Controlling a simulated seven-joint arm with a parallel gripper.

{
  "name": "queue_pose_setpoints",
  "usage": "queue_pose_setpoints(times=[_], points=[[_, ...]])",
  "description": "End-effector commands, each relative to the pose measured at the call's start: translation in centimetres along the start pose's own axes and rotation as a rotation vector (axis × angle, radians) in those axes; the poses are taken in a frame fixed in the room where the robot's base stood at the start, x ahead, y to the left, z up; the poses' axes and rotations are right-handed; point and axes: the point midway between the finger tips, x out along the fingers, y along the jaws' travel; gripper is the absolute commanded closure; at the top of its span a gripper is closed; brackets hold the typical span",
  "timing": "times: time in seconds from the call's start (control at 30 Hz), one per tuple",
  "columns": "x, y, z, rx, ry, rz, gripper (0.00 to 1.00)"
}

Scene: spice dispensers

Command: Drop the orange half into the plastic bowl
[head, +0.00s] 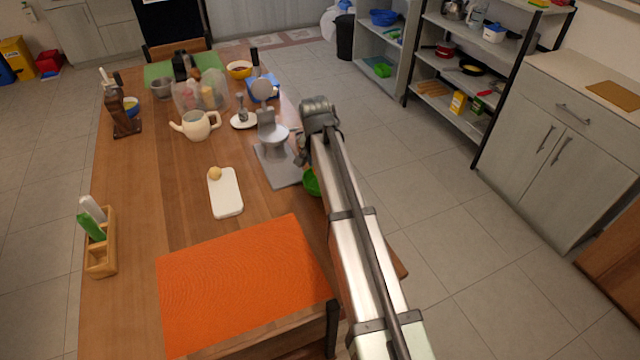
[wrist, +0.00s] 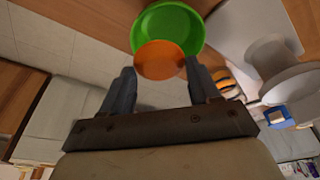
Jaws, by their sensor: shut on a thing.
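An orange half (wrist: 160,60) sits between the fingertips of my gripper (wrist: 159,66) in the wrist view, and the fingers are shut on it. The green plastic bowl (wrist: 184,17) lies behind and below it in that view. The orange half overlaps the near part of the bowl in the picture; the height between them is hard to tell. In the head view the green bowl (head: 311,182) shows at the table's right edge, partly hidden by my arm. The orange half cannot be made out there.
A grey-white dispenser (head: 272,135) stands on a grey board (head: 276,168) just left of the bowl. A white cutting board (head: 227,197) with a small round yellowish item, a teapot (head: 198,125) and an orange mat (head: 240,285) are on the table. Wood between board and mat is clear.

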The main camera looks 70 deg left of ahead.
Motion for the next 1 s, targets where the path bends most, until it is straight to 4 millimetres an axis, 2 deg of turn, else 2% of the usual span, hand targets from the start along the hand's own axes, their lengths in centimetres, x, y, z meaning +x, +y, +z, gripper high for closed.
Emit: queue_pose_setpoints(times=[0.07, 0.1, 0.4, 0.77, 0.87, 1.0], points=[[0.0, 0.0, 0.0, 0.000, 0.000, 0.000, 0.56], [0.0, 0.0, 0.0, 0.000, 0.000, 0.000, 0.36], [0.0, 0.0, 0.0, 0.000, 0.000, 0.000, 0.09], [-0.7, 0.0, 0.0, 0.000, 0.001, -0.001, 0.09], [-1.9, 0.0, 0.0, 0.000, 0.001, -0.001, 0.09], [-4.4, 0.0, 0.0, 0.000, 0.002, -0.001, 0.09]])
